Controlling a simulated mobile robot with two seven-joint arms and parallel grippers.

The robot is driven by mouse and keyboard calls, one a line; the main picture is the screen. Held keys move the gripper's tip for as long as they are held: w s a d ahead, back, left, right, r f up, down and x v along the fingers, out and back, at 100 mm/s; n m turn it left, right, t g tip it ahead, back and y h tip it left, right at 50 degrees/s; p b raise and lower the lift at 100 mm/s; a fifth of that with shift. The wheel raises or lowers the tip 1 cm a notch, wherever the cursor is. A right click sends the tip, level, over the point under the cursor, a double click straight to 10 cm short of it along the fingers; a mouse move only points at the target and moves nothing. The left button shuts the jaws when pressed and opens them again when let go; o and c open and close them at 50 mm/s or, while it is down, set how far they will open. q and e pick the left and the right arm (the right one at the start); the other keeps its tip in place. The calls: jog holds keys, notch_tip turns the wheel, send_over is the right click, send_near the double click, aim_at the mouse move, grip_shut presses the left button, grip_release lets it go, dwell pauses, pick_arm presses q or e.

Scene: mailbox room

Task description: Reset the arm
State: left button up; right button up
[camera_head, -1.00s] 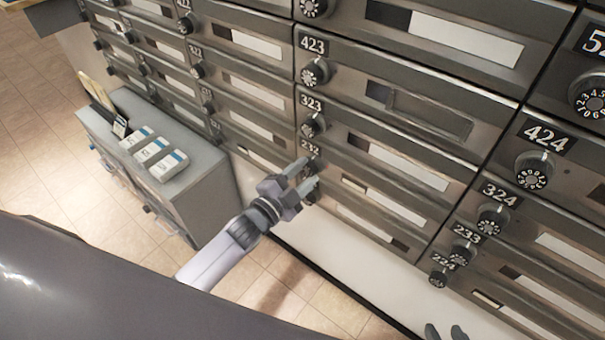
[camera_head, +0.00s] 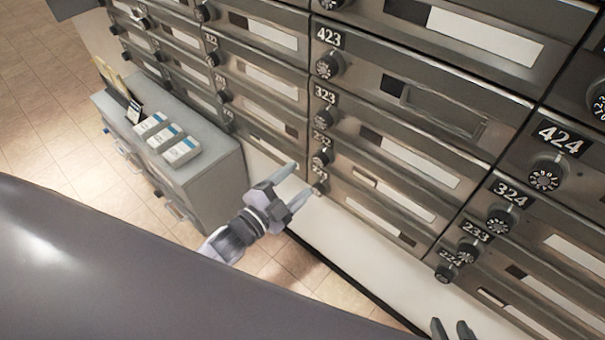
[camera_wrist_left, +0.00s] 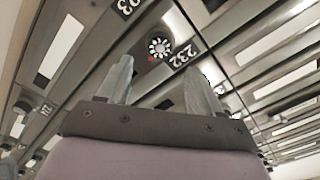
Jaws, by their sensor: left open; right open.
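My left gripper (camera_head: 296,184) is open and empty in the head view, in front of the lower mailbox rows. Its fingers point toward the knob of the lowest box (camera_head: 320,181); I cannot tell whether they touch it. In the left wrist view the two fingers (camera_wrist_left: 160,85) stand apart with nothing between them, and a dial knob (camera_wrist_left: 159,47) by the label 232 shows beyond them. Only the fingertips of my right gripper (camera_head: 452,330) show at the bottom edge of the head view, standing apart with nothing seen between them.
A wall of grey mailboxes (camera_head: 420,120) with numbered dial knobs fills the right side. A grey cabinet (camera_head: 200,160) with several small white boxes (camera_head: 166,138) on top stands at the left. Tiled floor (camera_head: 40,120) is open beyond it.

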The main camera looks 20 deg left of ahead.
pick_arm(q)
jog(key=shift+s, duration=0.15)
dwell(0.3)
jog(key=s+a+n+g+y+p, duration=0.2)
jog(key=s+n+g+y+p, duration=0.2)
jog(key=s+n, duration=0.8)
jog(key=s+g+p, duration=0.2)
jog(key=s+p, duration=0.2)
jog(key=s, duration=0.1)
jog(key=shift+s+r+g, duration=0.2)
jog(key=shift+r+g, duration=0.05)
jog(key=shift+g, duration=0.05)
pick_arm(e)
notch_tip(320, 180, up, 6)
jog(key=shift+s+d+r, duration=0.25)
jog(key=shift+s+d, duration=0.1)
pick_arm(q)
jog(key=shift+w+a, duration=0.1)
